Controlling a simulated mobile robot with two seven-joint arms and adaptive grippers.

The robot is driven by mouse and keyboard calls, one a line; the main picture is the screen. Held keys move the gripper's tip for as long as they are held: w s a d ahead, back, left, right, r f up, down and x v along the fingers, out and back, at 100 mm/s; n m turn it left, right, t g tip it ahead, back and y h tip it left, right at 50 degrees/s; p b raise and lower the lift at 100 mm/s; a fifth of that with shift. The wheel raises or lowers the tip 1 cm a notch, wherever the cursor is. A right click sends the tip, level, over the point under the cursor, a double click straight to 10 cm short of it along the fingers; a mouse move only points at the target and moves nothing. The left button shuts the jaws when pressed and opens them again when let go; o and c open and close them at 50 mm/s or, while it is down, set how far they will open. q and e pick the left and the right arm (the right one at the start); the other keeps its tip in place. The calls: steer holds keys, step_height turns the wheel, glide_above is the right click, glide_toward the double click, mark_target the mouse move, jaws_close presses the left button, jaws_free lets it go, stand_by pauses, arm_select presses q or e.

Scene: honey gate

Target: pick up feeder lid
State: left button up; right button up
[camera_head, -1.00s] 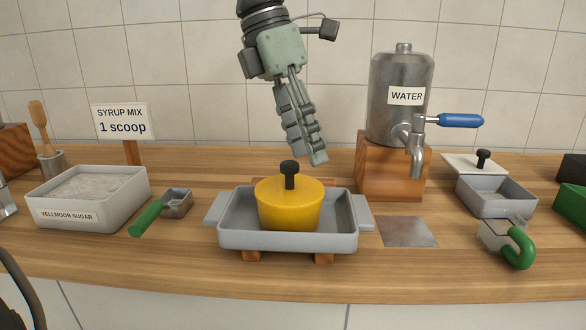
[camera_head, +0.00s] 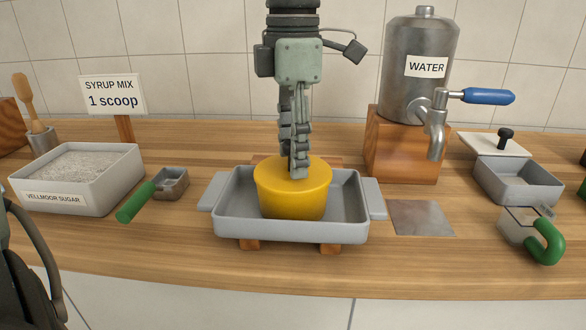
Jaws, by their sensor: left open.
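A round yellow feeder (camera_head: 290,203) with a flat, slightly wider top sits in a grey tray (camera_head: 228,215). I take that yellow top as the feeder lid; I cannot make out a clear seam below it. My left gripper (camera_head: 298,170) points straight down, with its fingers over the middle of the yellow top. It is open, with the fingers seen nearly edge-on. The black knob on top is hidden by the fingers, and I cannot tell whether they touch it. My right gripper is not in view.
A water tank (camera_head: 420,88) on a wooden block (camera_head: 402,150) stands right of the gripper, its blue-handled tap sticking out. A sugar tub (camera_head: 118,182) and green-handled scoop (camera_head: 140,200) lie left. A grey box (camera_head: 518,183), white lid (camera_head: 487,146) and green-handled cup (camera_head: 540,240) stand right.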

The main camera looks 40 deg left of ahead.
arm_select(q)
steer(key=shift+f, duration=0.25)
jaws_close()
